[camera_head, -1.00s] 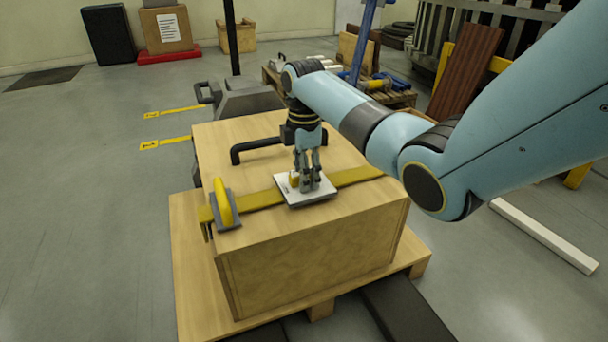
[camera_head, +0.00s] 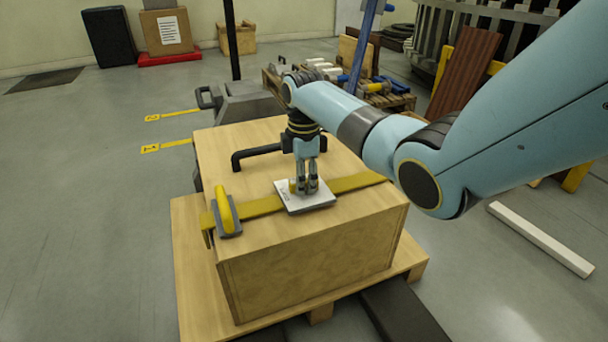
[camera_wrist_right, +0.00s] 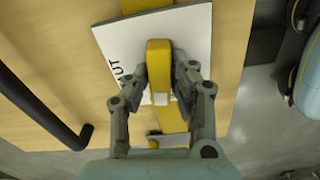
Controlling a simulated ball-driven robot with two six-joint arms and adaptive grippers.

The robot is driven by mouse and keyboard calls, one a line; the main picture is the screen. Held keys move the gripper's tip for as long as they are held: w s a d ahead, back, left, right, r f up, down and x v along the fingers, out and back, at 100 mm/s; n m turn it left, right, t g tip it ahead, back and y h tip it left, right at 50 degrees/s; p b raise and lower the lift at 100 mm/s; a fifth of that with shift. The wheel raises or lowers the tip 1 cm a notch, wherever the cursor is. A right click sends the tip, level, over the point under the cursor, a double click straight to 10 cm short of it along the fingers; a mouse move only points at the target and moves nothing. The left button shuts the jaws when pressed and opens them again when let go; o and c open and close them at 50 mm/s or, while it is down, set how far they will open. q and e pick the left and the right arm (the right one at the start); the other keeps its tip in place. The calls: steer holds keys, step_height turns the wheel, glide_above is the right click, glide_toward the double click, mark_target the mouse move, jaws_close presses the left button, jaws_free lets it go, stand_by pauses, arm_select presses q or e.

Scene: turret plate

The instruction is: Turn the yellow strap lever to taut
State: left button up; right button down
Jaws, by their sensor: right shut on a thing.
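The yellow strap lever (camera_wrist_right: 158,62) stands over a white plate (camera_head: 302,205) on top of the wooden crate (camera_head: 310,262). In the wrist view my right gripper (camera_wrist_right: 160,76) has one finger on each side of the lever and is shut on it. In the head view the fingers of my right gripper (camera_head: 307,188) point down at the plate and mostly hide the lever. Part of a printed word, ending in "UT", shows on the plate in the wrist view (camera_wrist_right: 120,60). A yellow strap (camera_head: 262,206) runs across the crate and under the plate. My left gripper is not in view.
The crate rests on a pallet (camera_head: 192,285). A white beam (camera_head: 540,238) lies on the floor at right.

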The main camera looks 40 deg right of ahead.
steer(key=m+p, duration=0.4)
steer(key=m, duration=0.2)
steer(key=shift+r+p, duration=0.2)
steer(key=shift+p, duration=0.1)
steer(key=m+p, duration=0.1)
steer(key=m, duration=0.4)
steer(key=shift+f, duration=0.1)
steer(key=shift+m+p, duration=0.5)
steer(key=shift+m, duration=0.7)
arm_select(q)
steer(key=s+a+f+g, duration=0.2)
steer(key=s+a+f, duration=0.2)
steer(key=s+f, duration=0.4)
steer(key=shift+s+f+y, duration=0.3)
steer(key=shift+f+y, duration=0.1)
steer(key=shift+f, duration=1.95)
arm_select(e)
steer(key=shift+f+m, duration=0.1)
steer(key=shift+m, duration=1.2)
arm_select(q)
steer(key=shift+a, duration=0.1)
